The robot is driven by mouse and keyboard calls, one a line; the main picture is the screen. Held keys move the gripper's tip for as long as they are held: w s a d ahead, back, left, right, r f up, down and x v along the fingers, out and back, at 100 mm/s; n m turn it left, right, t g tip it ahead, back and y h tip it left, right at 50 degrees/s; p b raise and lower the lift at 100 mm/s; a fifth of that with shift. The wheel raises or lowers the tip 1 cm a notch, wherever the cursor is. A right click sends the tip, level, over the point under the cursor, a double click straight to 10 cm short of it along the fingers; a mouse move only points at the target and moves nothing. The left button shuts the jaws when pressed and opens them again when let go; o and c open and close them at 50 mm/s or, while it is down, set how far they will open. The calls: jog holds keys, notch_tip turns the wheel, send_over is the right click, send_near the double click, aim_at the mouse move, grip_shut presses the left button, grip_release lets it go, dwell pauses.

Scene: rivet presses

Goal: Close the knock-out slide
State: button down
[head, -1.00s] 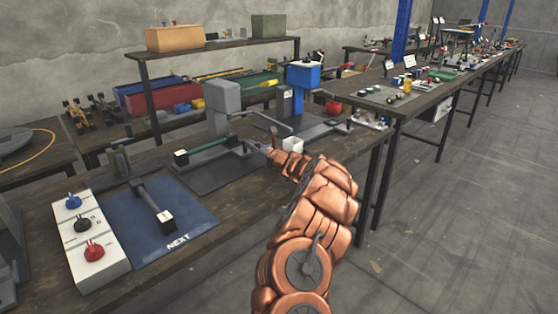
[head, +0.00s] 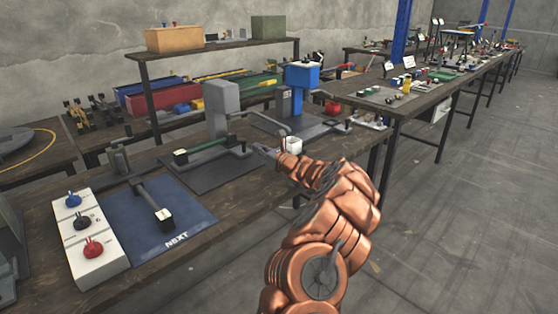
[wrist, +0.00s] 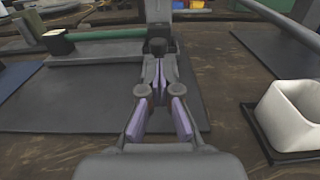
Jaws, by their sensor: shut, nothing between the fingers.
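A grey press (head: 221,108) stands on a dark plate on the bench, with a long green bar (head: 207,146) running low across its front and a black block at the bar's left end. The bar also crosses the top of the wrist view (wrist: 105,37). I cannot tell for certain which part is the knock-out slide. My gripper (head: 262,150) is shut and empty, low over the plate in front of the press. In the wrist view its fingertips (wrist: 158,66) point at a dark part (wrist: 157,47) by the bar; whether they touch is unclear.
A white open box (wrist: 291,112) stands close to the right of my gripper. A blue press (head: 302,78) stands farther right. A blue mat (head: 150,218) and a white panel with three knobs (head: 88,240) lie left. The floor at right is clear.

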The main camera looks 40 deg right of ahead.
jog(key=s, duration=0.5)
jog(key=s+d, duration=0.1)
jog(key=s, duration=0.1)
jog(key=shift+s+f, duration=0.1)
jog(key=shift+s, duration=1)
